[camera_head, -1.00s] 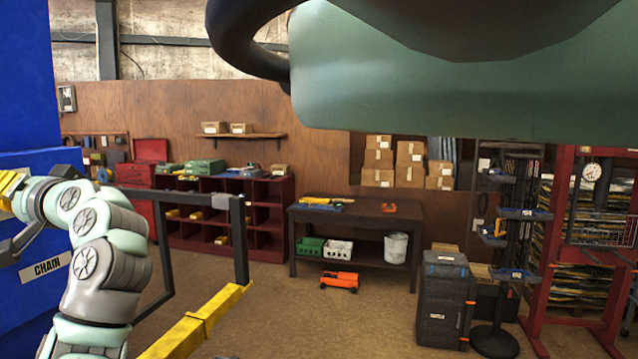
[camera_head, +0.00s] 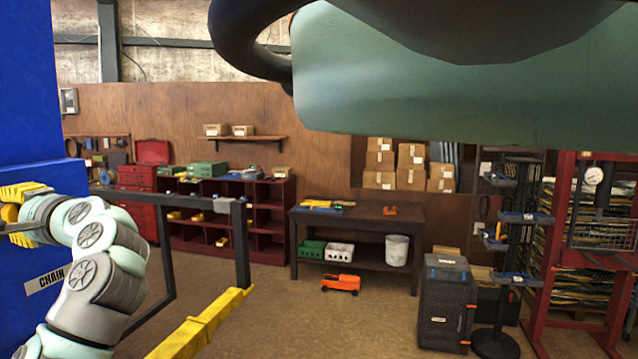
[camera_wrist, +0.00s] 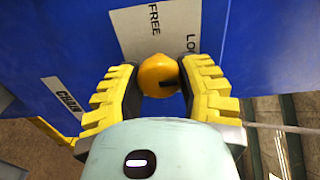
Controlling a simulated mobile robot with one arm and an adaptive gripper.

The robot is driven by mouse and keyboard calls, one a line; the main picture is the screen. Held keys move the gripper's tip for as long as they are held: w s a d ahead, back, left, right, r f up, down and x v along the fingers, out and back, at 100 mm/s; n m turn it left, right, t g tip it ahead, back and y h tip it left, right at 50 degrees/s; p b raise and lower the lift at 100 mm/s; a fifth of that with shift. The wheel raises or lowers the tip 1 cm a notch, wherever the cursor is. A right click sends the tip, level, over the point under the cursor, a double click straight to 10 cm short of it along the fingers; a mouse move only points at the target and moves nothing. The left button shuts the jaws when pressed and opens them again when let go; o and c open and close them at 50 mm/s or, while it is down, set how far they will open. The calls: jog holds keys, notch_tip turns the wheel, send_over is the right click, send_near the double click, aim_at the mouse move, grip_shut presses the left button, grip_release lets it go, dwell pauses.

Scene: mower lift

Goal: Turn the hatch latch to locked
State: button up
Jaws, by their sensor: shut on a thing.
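A "CHAIN" label (camera_head: 45,279) is on the blue body below my arm. A dark frame (camera_head: 241,240) and yellow beam (camera_head: 200,325) stand right of my arm. A large green body (camera_head: 450,85) hangs overhead. A workbench (camera_head: 355,212) stands behind open floor.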

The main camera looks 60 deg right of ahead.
dwell(0.6)
jog(key=o, duration=1.2)
jog(key=shift+v, duration=6.05)
